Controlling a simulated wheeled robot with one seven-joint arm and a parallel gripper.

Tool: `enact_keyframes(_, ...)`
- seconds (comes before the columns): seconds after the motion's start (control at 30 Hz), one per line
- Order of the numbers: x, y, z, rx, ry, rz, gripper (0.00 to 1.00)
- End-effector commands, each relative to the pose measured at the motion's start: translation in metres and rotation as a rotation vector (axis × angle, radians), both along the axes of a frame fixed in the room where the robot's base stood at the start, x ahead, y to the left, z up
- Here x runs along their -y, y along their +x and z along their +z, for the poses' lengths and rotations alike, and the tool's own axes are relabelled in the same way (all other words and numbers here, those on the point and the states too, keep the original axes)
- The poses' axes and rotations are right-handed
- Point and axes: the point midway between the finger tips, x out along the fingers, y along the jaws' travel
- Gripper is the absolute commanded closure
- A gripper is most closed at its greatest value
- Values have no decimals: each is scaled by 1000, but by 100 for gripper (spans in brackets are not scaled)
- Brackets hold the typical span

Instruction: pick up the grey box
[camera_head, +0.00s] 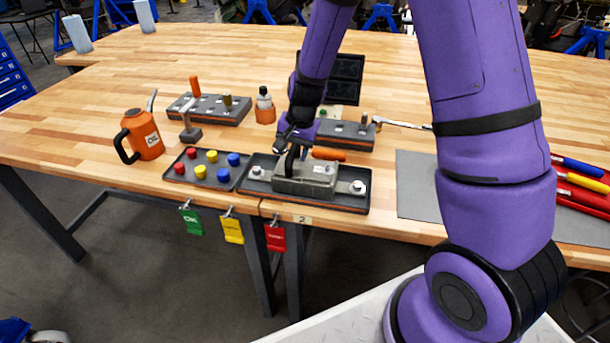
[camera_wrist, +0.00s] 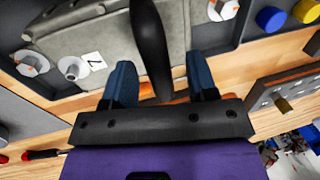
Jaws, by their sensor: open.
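The grey box (camera_head: 310,180) sits in a dark tray (camera_head: 333,206) near the table's front edge, between white hex nuts. It has a black handle on top and a small white label. The wrist view shows the box (camera_wrist: 85,42) close up, with the handle (camera_wrist: 150,40) rising toward the camera. My gripper (camera_head: 292,140) is over the box, pointing down. In the wrist view its two blue fingers (camera_wrist: 161,75) are open, one on either side of the handle, with gaps visible. The handle's lower end is partly hidden by my arm in the head view.
Left of the tray is another tray (camera_head: 203,186) with red, yellow and blue knobs. An orange oil can (camera_head: 141,136) stands farther left. Behind are peg blocks (camera_head: 216,112) and an orange-handled tool (camera_head: 328,153) close to the box. A grey mat (camera_head: 417,185) lies right.

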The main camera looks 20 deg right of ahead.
Motion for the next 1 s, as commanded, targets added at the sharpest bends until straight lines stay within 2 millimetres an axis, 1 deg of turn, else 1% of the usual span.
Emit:
enact_keyframes(0.1,-1,1,-6,-1,1,0,47)
enact_keyframes(0.3,-1,1,-6,1,1,0,47)
enact_keyframes(0.33,-1,1,-6,1,1,0,50)
enact_keyframes(0.37,-1,1,-6,1,1,0,56)
enact_keyframes(0.4,-1,1,-6,1,1,0,66)
enact_keyframes(0.47,-1,1,-6,1,1,0,79)
enact_keyframes(0.5,-1,1,-6,1,1,0,89)
enact_keyframes(0.53,-1,1,-6,1,1,0,96)
enact_keyframes(0.57,-1,1,-6,1,1,0,100)
enact_keyframes(0.87,-1,2,-4,3,0,1,100)
enact_keyframes(1.0,-2,2,3,6,1,0,100)
